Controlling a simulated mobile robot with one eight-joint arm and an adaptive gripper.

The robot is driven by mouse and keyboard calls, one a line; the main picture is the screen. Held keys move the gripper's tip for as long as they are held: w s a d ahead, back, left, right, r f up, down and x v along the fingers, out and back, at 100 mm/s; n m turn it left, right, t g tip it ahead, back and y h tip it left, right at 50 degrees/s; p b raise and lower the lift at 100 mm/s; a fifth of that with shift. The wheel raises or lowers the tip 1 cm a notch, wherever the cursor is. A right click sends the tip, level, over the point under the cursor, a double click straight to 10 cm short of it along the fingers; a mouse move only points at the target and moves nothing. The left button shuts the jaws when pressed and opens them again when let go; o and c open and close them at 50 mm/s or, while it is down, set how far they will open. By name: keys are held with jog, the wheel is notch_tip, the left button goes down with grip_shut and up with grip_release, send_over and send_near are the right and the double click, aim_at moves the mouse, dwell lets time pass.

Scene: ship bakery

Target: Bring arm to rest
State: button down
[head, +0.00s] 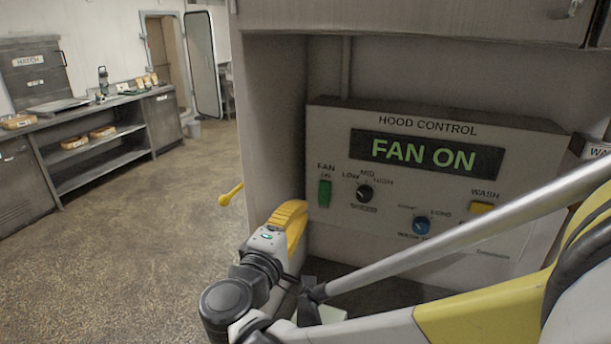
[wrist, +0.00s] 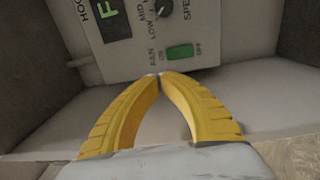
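My gripper (head: 300,207) is at the left end of the hood control panel (head: 340,118), just in front of and below the green fan switch (head: 324,194). In the wrist view its two yellow fingers (wrist: 160,76) meet at the tips with nothing between them. The fan switch shows just beyond the fingertips in the wrist view (wrist: 180,52); a small gap appears to separate them. The display (head: 425,152) reads FAN ON in green. My arm reaches in from the lower right across the panel's front.
The panel sits in a recess with a side wall (head: 272,120) close on its left. Open floor (head: 130,240) lies left, with a metal counter (head: 90,116) along the far wall and an open door (head: 203,65).

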jog(key=s+d+f+m+g+b, duration=0.1)
jog(key=s+d+f+m+g, duration=0.2)
jog(key=d, duration=0.4)
jog(key=s+d+f+m+g+b, duration=0.1)
jog(key=d+f+g, duration=0.1)
jog(key=d+f, duration=0.3)
jog(key=s+d+f+m+g+b, duration=0.1)
jog(key=s+d+f+m+g, duration=0.2)
jog(key=d, duration=0.5)
jog(key=s+f+m+g+y+b, duration=0.1)
jog(key=s+f+m+y, duration=0.2)
jog(key=s, duration=0.3)
jog(key=s+d+f+m+g+y+b, duration=0.1)
jog(key=s+f+m+y+b, duration=0.1)
jog(key=s, duration=0.4)
jog(key=shift+f+m+y, duration=0.6)
jog(key=shift+f+m, duration=0.2)
jog(key=shift+m, duration=0.1)
